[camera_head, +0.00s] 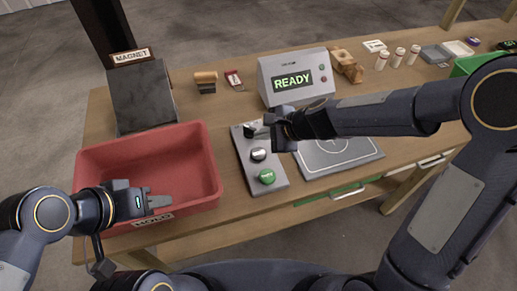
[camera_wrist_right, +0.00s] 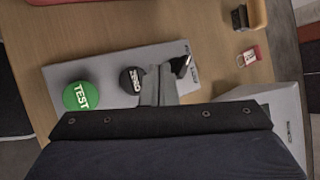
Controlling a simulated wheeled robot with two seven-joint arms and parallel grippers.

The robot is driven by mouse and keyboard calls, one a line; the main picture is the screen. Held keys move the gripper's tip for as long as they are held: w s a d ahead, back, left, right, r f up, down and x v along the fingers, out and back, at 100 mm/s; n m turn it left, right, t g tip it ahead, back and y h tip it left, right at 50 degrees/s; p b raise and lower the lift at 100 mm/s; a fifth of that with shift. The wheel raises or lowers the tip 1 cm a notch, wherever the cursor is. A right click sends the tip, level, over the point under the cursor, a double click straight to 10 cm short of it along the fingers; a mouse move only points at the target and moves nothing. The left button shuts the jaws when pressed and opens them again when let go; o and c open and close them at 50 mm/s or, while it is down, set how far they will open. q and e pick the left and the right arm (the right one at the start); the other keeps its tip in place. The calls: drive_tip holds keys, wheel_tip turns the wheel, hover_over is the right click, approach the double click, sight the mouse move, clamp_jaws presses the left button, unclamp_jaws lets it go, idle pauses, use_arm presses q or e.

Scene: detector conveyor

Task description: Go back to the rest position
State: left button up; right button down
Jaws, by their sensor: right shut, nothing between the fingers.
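My right gripper (camera_head: 262,129) reaches in from the right, over the far end of the grey button panel (camera_head: 277,192). It is shut and empty. In the right wrist view its closed fingers (camera_wrist_right: 160,84) are beside the black ZERO button (camera_wrist_right: 130,79) and hide part of the panel. I cannot tell whether they touch it. The green TEST button (camera_head: 267,177) is at the panel's near end. My left gripper (camera_head: 160,203) is over the front rim of the red bin (camera_head: 214,165), and its fingers are too small to tell open from shut.
A grey display box (camera_head: 275,66) reading READY stands behind the panel. A plate with a circle (camera_head: 350,163) lies right of the panel, under my right arm. A dark MAGNET block (camera_head: 143,98) stands behind the bin. Small bottles (camera_head: 398,57) stand at the back right.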

drive_tip(key=shift+f, duration=0.1)
idle(0.6)
drive_tip(key=s+d+r+n, duration=0.6)
drive_tip(key=s+d+r, duration=0.2)
drive_tip(key=d+r, duration=0.1)
drive_tip(key=s+d+n+h, duration=0.2)
drive_tip(key=s+d+n, duration=0.1)
drive_tip(key=s+d, duration=0.2)
drive_tip(key=s+d+n+t+h, duration=0.1)
drive_tip(key=s+d+n, duration=0.3)
drive_tip(key=s, duration=0.6)
drive_tip(key=shift+s+d+f+h, duration=0.2)
drive_tip(key=shift+d+f+h, duration=0.2)
drive_tip(key=shift+d+h, duration=0.3)
